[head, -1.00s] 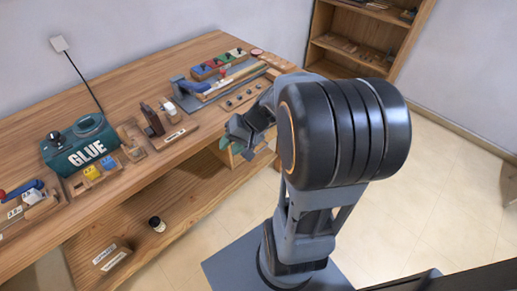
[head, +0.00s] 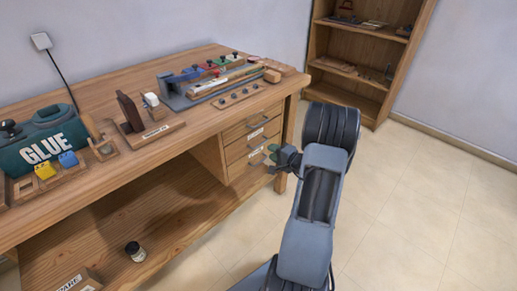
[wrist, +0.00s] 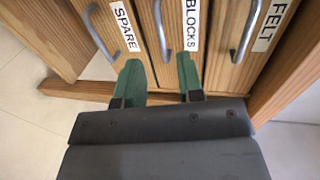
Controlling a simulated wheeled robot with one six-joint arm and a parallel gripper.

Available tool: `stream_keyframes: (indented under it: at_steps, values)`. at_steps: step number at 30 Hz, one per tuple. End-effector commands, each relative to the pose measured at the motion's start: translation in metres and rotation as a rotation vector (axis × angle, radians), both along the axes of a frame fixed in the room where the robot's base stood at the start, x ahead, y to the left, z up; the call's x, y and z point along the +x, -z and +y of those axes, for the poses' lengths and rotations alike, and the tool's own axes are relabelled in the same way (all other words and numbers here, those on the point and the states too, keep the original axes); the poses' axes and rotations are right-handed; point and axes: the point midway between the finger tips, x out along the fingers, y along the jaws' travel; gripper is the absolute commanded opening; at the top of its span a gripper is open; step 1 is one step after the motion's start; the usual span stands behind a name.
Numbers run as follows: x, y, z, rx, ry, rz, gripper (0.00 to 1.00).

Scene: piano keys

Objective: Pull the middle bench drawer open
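The bench has a stack of three drawers at its right end. The middle drawer (head: 238,149) looks closed in the head view. In the wrist view it is the centre front, labelled BLOCKS (wrist: 191,25), with a curved metal handle (wrist: 161,32). The SPARE drawer (wrist: 98,12) lies to its left and the FELT drawer (wrist: 232,75) to its right, both looking closed. My gripper (wrist: 157,62) has green fingers spread apart and empty. The BLOCKS handle is ahead of the fingertips, roughly in line with the gap. The left fingertip is near the lower end of the SPARE handle (wrist: 101,32); contact is unclear.
The benchtop (head: 95,105) carries a teal GLUE container (head: 45,140), small blocks and a tool rack. The bench leg (head: 290,120) is right of the drawers. Open floor (head: 400,200) lies at the right.

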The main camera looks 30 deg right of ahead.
Motion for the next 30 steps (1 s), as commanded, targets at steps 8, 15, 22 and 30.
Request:
stream_keyframes:
  at_steps: [8, 15, 22, 30]
  values:
    - [0.05, 0.012, 0.01, 0.0, -0.004, 0.0, 0.34]
    - [0.076, 0.017, 0.015, 0.001, -0.003, 0.0, 0.34]
    - [0.084, 0.019, 0.016, 0.001, -0.002, 0.001, 0.34]
    - [0.084, 0.018, 0.016, 0.001, -0.002, 0.001, 0.33]
